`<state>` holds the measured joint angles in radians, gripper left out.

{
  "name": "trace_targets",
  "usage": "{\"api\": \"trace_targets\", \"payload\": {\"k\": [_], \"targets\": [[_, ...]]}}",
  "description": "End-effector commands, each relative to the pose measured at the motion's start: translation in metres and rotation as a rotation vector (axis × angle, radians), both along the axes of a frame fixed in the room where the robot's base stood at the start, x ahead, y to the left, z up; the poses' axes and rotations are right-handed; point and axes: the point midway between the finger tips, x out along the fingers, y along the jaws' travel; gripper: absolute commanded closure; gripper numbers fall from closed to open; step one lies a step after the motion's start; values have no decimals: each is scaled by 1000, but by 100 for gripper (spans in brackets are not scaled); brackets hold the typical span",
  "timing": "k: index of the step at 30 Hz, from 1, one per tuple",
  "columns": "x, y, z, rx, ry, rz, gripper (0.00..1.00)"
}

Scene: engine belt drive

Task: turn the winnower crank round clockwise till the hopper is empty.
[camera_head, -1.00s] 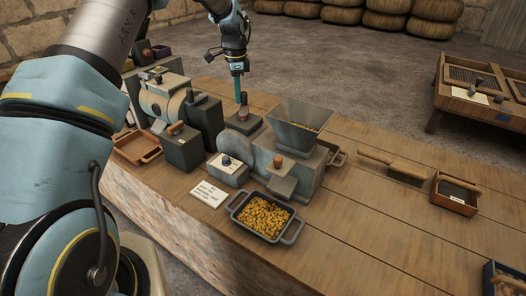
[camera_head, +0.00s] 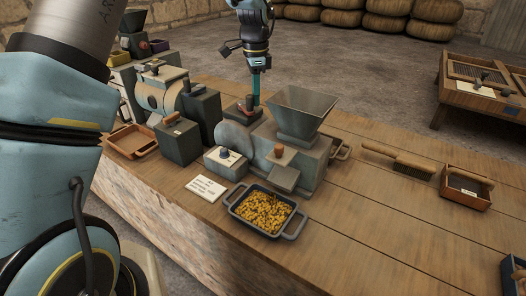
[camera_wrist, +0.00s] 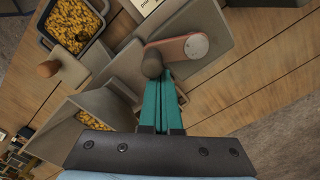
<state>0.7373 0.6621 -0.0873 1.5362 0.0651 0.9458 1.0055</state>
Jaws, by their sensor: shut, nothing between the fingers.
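The winnower (camera_head: 305,160) is a grey machine on the wooden bench with a flared hopper (camera_head: 300,100) on top. No grain shows in the hopper in the head view, but the wrist view shows some yellow grain (camera_wrist: 93,121) low inside it. The crank (camera_wrist: 185,48) is a reddish arm with a dark round knob (camera_wrist: 152,63) at its end; in the head view it is partly hidden behind the machine. My gripper (camera_head: 254,103) is shut and empty. Its teal fingers (camera_wrist: 168,80) are right beside the knob, seemingly touching it.
A grey tray (camera_head: 232,206) of yellow grain stands in front of the winnower. A label card (camera_head: 206,187) lies to its left. Another machine (camera_head: 180,140) and an empty brown tray (camera_head: 129,140) are further left. A brush (camera_head: 398,160) and a small box (camera_head: 466,189) lie right.

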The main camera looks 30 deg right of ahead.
Motion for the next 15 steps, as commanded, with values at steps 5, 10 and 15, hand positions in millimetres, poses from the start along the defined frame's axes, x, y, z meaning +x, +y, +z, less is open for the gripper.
{"api": "trace_targets", "payload": {"k": [5,10,15], "targets": [[-4,27,-4,0,-2,3,100],[3,50,2,2,1,4,100],[18,69,3,1,1,4,100]]}}
